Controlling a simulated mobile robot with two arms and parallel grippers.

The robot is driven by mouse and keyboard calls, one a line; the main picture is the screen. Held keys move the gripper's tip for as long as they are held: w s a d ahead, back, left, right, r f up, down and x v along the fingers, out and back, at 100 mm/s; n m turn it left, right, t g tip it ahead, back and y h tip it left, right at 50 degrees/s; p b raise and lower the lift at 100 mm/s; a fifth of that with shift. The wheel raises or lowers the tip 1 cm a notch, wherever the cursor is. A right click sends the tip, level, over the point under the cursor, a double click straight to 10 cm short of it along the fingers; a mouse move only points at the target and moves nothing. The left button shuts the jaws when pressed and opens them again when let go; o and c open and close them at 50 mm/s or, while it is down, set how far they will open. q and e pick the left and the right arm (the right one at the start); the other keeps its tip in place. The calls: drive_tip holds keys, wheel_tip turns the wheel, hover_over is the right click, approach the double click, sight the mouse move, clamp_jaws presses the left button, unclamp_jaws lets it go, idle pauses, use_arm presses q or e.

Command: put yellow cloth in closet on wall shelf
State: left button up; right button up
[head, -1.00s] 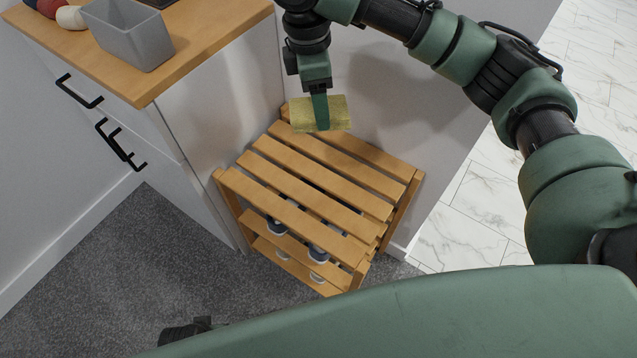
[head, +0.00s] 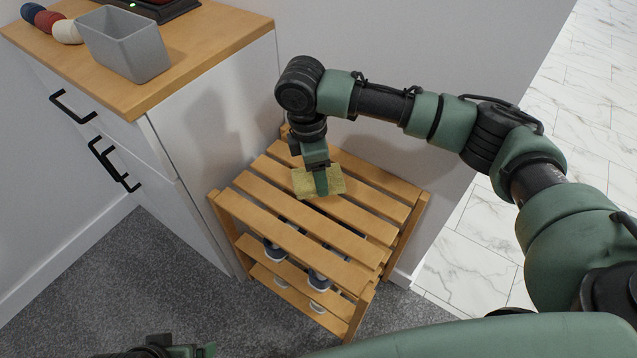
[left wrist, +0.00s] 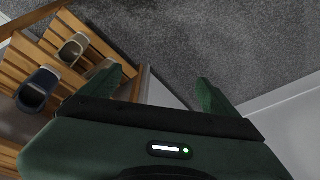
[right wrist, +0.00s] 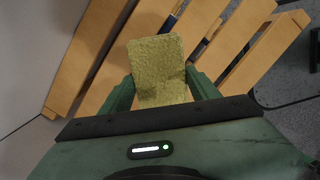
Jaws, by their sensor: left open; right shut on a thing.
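The yellow cloth (head: 304,183) is a small folded pad held in my right gripper (head: 321,188). It is over the top slats of a wooden slatted rack (head: 262,205); I cannot tell whether it touches them. In the right wrist view the cloth (right wrist: 158,70) sits between the two fingers of the right gripper (right wrist: 163,85), with the slats behind it. In the left wrist view my left gripper (left wrist: 160,90) is open and empty, with grey carpet beyond its fingers. No closet or wall shelf is clearly identifiable.
The rack's lower levels hold shoes (head: 319,280), also visible in the left wrist view (left wrist: 38,88). A white cabinet (head: 215,130) stands left of the rack, with a grey bin (head: 125,48) and several balls (head: 68,32) on top. Grey carpet (head: 140,280) is clear in front.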

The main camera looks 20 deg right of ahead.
drive_tip(key=shift+f+b, duration=0.4)
drive_tip(key=shift+f, duration=1.35)
drive_tip(key=o, duration=1.4)
drive_tip(key=shift+f, duration=0.1)
drive_tip(key=shift+c, duration=0.2)
